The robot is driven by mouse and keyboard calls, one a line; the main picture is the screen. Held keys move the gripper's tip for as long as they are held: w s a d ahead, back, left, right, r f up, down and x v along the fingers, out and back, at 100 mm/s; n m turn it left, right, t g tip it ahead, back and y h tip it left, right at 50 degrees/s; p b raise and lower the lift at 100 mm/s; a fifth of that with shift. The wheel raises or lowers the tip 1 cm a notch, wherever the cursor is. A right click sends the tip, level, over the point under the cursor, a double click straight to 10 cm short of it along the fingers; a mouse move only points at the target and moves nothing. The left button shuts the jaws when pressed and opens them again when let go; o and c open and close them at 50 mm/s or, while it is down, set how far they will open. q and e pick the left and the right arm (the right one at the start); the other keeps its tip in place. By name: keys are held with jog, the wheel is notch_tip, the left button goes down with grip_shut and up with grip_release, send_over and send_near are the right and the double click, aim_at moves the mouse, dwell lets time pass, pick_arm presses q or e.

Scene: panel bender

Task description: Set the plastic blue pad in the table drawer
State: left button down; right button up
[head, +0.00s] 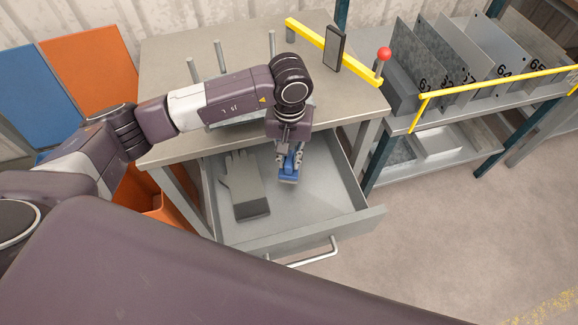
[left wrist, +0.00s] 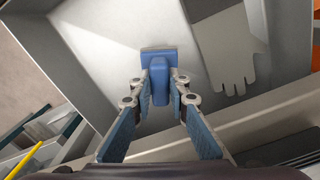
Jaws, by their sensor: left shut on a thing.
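The blue pad (left wrist: 158,78) is a small block with a blue grip and a flat base, seen between my fingers in the left wrist view. My left gripper (head: 289,163) points down inside the open table drawer (head: 330,197) and is shut on the pad. In the head view the pad (head: 287,178) is partly hidden by the fingers. It is over the drawer floor, right of a grey glove; I cannot tell whether it touches the floor. The drawer (left wrist: 110,60) also fills much of the left wrist view. My right gripper is not in view.
A grey glove (head: 243,185) lies in the drawer's left part. The table top (head: 165,60) with upright pegs is above the drawer. A rack of numbered plates (head: 480,70) stands at the right, and an orange bin (head: 160,207) at the left. The drawer's right part is clear.

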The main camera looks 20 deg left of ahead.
aim_at(289, 170)
pick_arm(q)
notch_tip(289, 170, down, 5)
jog(key=shift+r+p, duration=0.2)
jog(key=shift+p, duration=0.1)
jog(key=shift+f, duration=0.35)
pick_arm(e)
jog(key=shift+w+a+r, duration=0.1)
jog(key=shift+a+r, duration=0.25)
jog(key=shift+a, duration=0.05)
pick_arm(q)
jog(key=shift+f, duration=0.15)
jog(key=c, duration=1.8)
grip_release()
jog(key=shift+c, duration=0.2)
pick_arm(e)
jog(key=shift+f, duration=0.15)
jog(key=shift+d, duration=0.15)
